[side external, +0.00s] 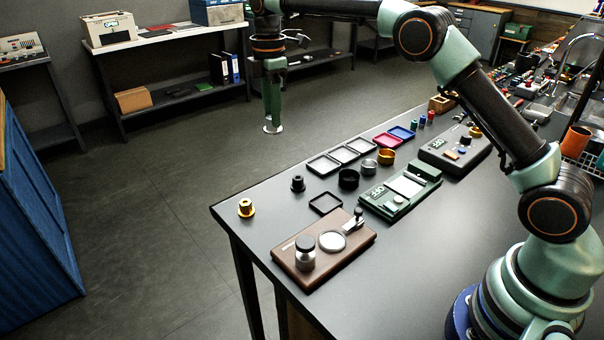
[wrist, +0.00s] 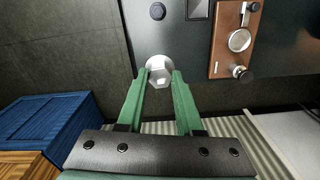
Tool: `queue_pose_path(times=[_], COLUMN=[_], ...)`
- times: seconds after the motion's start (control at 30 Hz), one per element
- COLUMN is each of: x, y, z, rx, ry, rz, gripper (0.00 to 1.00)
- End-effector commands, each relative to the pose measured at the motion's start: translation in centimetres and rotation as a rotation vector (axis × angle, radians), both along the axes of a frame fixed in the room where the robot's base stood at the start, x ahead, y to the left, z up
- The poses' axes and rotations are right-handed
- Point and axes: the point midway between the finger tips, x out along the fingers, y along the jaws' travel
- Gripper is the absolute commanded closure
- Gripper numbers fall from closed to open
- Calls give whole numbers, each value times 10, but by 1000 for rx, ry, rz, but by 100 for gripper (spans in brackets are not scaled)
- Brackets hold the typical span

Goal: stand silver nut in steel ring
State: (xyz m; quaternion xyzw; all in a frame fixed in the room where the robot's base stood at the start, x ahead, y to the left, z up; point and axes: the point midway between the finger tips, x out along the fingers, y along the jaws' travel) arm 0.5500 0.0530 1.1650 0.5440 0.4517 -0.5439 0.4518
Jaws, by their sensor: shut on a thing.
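The silver nut (wrist: 159,76) has a hexagonal body and a wide round flange. My gripper (wrist: 160,80) is shut on it, with its two green fingers on either side. In the side external view my gripper (side external: 272,118) hangs high up, fingers down, with the silver nut (side external: 273,128) at its tips against the floor behind. The steel ring (side external: 368,167) lies on the dark table between a black ring (side external: 348,179) and a brass ring (side external: 386,156). My gripper is well to the left of it in the picture. The steel ring is not in the wrist view.
A black nut (side external: 298,184) and a gold nut (side external: 246,208) stand near the left edge. Several trays (side external: 323,165) line the back edge. A green scale (side external: 399,200) sits beyond.

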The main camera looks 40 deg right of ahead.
Motion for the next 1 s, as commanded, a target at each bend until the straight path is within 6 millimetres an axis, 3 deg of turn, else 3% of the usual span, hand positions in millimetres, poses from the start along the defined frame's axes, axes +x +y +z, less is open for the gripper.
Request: queue_pose_path(times=[0.17, 0.47, 1.0], x=[-12, -52, -163], y=[5, 13, 16], z=[-6, -34, -91], rx=[-1, 0, 0], ry=[2, 1, 0], rz=[1, 1, 1], gripper=[100, 100, 100])
